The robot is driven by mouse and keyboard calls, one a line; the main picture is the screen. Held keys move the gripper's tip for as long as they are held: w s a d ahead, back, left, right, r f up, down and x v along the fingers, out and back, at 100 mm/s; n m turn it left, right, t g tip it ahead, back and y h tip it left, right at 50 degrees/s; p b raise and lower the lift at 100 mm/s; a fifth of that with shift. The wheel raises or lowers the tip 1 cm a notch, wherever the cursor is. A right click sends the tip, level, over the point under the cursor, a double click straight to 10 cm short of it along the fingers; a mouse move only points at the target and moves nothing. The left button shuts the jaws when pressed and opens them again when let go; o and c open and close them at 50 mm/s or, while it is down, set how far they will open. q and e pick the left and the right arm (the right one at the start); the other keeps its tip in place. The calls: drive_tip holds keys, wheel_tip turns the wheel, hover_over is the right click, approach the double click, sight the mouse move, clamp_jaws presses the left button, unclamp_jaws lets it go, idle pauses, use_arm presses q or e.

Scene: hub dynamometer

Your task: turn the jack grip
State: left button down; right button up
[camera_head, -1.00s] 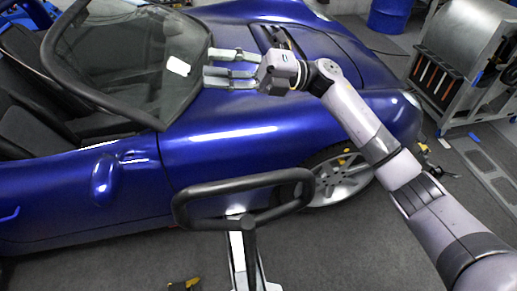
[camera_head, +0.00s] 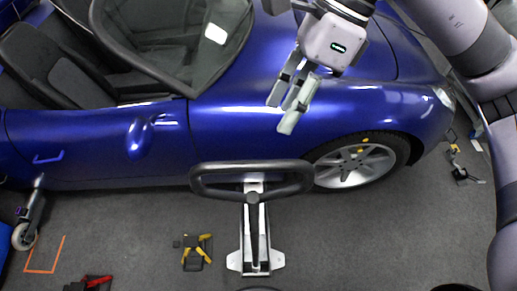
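The jack grip (camera_head: 212,182) is a black loop handle at the middle of the head view, on top of a black post. Below it the white and black jack (camera_head: 256,240) stands on the floor beside the blue car. My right gripper (camera_head: 287,118) comes in from the top right, above the car's front wing and up and to the right of the grip. Its grey fingers point down and to the left, apart from the grip. They look spread, with nothing seen between them. My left gripper is not in view.
The blue car (camera_head: 90,155) fills the upper part of the view, with its front wheel (camera_head: 355,165) right of the grip. A black and yellow tool (camera_head: 195,252) lies left of the jack. Grey floor (camera_head: 370,240) is clear to the right of the jack.

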sight(256, 162)
drive_tip(key=p+x, duration=0.3)
drive_tip(key=x, duration=0.7)
drive_tip(key=shift+a+r, duration=0.1)
drive_tip(key=shift+x, duration=0.85)
drive_tip(key=shift+c, duration=0.3)
clamp_jaws()
